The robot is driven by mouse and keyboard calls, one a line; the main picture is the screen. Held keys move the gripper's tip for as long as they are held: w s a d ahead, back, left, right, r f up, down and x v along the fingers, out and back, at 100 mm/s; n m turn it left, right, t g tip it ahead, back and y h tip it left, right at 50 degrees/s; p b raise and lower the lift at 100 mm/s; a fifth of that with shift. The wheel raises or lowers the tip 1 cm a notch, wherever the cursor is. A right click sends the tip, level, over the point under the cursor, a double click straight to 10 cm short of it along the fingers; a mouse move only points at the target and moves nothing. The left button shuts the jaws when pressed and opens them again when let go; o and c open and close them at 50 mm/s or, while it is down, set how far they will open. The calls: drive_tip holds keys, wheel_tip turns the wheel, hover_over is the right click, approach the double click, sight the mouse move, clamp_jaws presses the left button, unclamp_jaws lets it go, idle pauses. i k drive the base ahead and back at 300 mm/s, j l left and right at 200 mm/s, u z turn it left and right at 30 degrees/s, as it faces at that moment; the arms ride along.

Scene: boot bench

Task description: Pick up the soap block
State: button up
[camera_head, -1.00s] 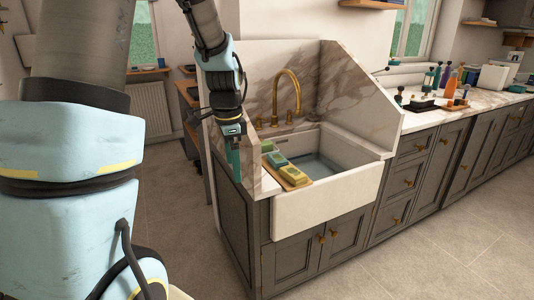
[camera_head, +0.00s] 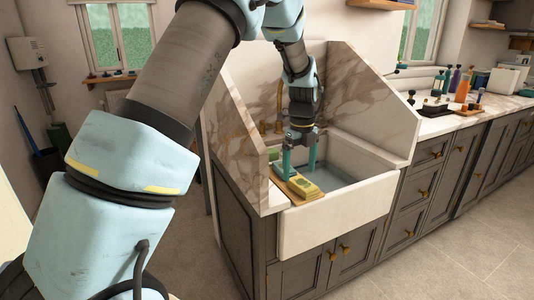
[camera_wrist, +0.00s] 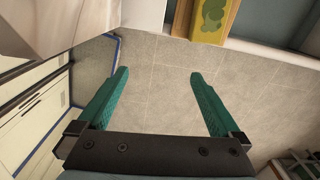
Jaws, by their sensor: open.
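A yellow block with a green patch on top (camera_head: 304,187), which looks like the soap block, lies on a narrow wooden board at the left side of the white sink. In the wrist view the yellow block (camera_wrist: 211,18) is at the top edge, right of centre and partly cut off. My gripper (camera_head: 299,163) is over the sink with its teal fingers pointing down and apart, just behind the block in the head view. In the wrist view my gripper (camera_wrist: 159,75) has only floor showing between its fingers. Other blocks on the board are mostly hidden by the gripper.
Bottles (camera_head: 462,92) and a tray stand on the right counter.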

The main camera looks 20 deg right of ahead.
sight(275, 155)
drive_tip(key=i, duration=1.2)
